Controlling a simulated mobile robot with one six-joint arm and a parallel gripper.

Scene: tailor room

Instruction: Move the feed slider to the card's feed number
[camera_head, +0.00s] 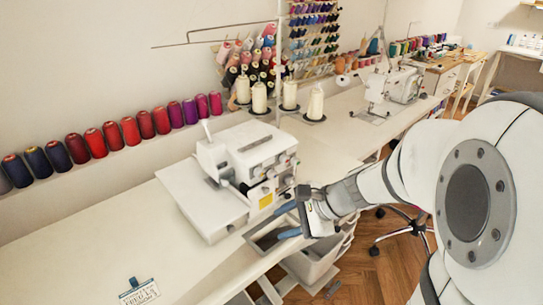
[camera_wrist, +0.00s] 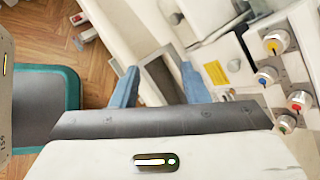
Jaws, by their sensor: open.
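A white overlock sewing machine (camera_head: 238,158) stands on the table in the head view, with dials and a yellow label on its right end. In the wrist view, knobs with yellow, blue, red and green centres (camera_wrist: 277,42) and the yellow label (camera_wrist: 216,72) show on the machine. I cannot pick out the feed slider in either view. A white card (camera_head: 140,293) with a dark clip lies at the lower left; its number is too small to read. My gripper (camera_head: 287,221) is open and empty beside the machine's right end; its blue fingers (camera_wrist: 159,78) are apart.
Cream thread cones (camera_head: 289,97) stand behind the machine. A row of coloured spools (camera_head: 114,136) lines the wall ledge. A second sewing machine (camera_head: 402,84) stands farther along the table. An open bin (camera_head: 312,262) sits below the table's edge.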

